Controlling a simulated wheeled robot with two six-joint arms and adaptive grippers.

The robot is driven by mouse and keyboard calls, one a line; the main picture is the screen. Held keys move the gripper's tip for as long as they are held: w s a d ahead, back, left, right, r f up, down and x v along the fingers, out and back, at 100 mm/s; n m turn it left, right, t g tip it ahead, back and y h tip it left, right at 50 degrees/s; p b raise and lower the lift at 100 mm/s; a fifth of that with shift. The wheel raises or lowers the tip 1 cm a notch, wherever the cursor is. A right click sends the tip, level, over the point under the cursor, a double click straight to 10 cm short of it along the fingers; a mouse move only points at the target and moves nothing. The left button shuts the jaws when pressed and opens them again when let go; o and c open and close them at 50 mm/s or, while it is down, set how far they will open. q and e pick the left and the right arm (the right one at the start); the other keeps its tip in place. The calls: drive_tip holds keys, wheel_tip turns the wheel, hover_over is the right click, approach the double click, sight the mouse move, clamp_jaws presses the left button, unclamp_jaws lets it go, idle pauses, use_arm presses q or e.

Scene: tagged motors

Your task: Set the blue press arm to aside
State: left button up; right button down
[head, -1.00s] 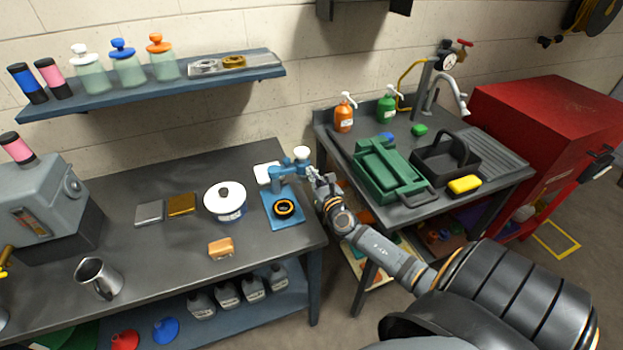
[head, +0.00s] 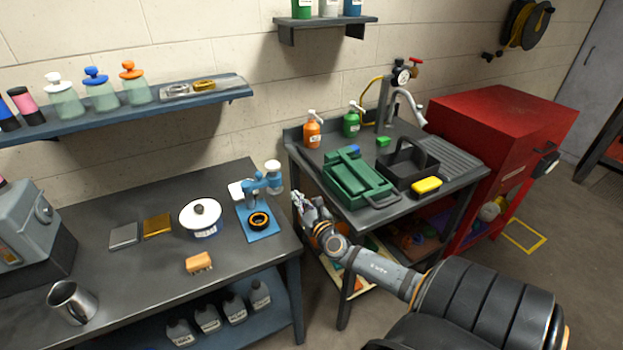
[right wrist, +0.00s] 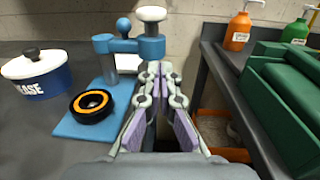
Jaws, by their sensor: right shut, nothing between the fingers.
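The blue press (head: 262,186) stands at the right end of the dark workbench. Its blue arm (right wrist: 128,46) reaches left from the white-topped column, above the rear of the blue base (right wrist: 82,128). The black ring with an orange inner rim (right wrist: 93,105) sits on the base, in front of the arm's end and not covered by it. My right gripper (head: 298,197) is to the right of the press, apart from it, past the bench edge. In the right wrist view the gripper (right wrist: 160,72) is shut and empty. My left gripper is not in view.
A white pot (head: 200,220) and an orange-brown block (head: 199,263) stand left of the press. The sink table with a green crate (head: 352,180) and a black caddy (head: 408,168) is to the right. A gap separates bench and table.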

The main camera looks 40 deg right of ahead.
drive_tip(key=s+d+f+m+g+h, duration=0.15)
drive_tip(key=s+f+m+g, duration=0.4)
drive_tip(key=f, duration=0.55)
drive_tip(key=s+d+f+m+g, duration=0.25)
drive_tip(key=s+f+m, duration=0.35)
drive_tip(key=s+f, duration=0.45)
drive_tip(key=s+d+f+m+g, duration=0.3)
drive_tip(key=s+f+m, duration=0.3)
drive_tip(key=f, duration=0.7)
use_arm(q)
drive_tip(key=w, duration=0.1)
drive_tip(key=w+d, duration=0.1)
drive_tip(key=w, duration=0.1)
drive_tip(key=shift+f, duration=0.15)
use_arm(e)
drive_tip(key=s+a+f+m+g+y, duration=0.2)
drive_tip(key=s+a+f+m, duration=0.6)
drive_tip(key=s+a, duration=0.3)
drive_tip(key=s+a+f+m+g+y, duration=0.2)
drive_tip(key=s+a+f+m+g, duration=0.1)
drive_tip(key=s+a+f+m, duration=0.4)
drive_tip(key=s+a+f, duration=0.2)
drive_tip(key=s+a, duration=0.1)
drive_tip(key=shift+s+a+m+g+y, duration=0.3)
drive_tip(key=shift+s+a+m+y, duration=0.05)
drive_tip(key=shift+s, duration=0.05)
